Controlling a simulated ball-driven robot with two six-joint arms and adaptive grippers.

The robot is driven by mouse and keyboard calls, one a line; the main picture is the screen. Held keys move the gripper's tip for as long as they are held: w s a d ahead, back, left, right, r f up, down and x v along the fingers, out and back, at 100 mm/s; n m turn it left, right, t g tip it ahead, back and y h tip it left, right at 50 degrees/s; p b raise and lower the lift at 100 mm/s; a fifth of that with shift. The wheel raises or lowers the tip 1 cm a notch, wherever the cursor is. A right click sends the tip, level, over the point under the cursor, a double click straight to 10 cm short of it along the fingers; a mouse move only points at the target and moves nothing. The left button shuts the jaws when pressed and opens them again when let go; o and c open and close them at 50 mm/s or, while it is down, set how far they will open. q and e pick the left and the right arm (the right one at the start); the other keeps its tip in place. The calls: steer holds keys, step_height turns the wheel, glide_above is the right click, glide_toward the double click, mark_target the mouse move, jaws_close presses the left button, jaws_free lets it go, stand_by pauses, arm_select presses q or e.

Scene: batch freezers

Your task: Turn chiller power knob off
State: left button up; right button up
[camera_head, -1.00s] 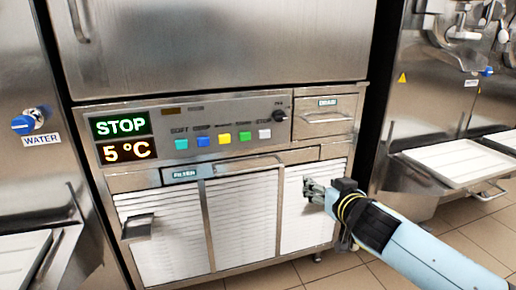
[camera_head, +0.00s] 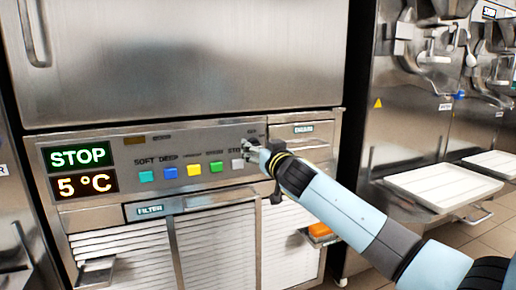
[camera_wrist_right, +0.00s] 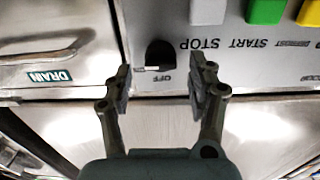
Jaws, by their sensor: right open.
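The black chiller knob (camera_wrist_right: 160,53) shows in the right wrist view, on the grey control panel (camera_wrist_right: 145,20), with upside-down OFF lettering beside it. A light mark shows at its lower edge. My right gripper (camera_wrist_right: 160,85) is open, its two fingers apart on either side of the knob's line, with nothing between the tips that I can see held. In the head view my right gripper (camera_head: 254,150) is at the panel's upper right and covers the knob. The display (camera_head: 80,170) reads STOP and 5 °C. My left gripper is not in view.
A row of coloured buttons (camera_head: 194,169) runs left of the gripper, the grey STOP button (camera_head: 238,163) very close to it. The DRAIN drawer (camera_head: 305,130) is to the right. A small orange piece (camera_head: 320,230) shows below my arm. A white tray (camera_head: 443,187) stands at right.

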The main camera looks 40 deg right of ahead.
steer(key=shift+w+d, duration=0.1)
steer(key=shift+w, duration=0.45)
steer(key=shift+c, duration=0.2)
steer(key=c, duration=1.1)
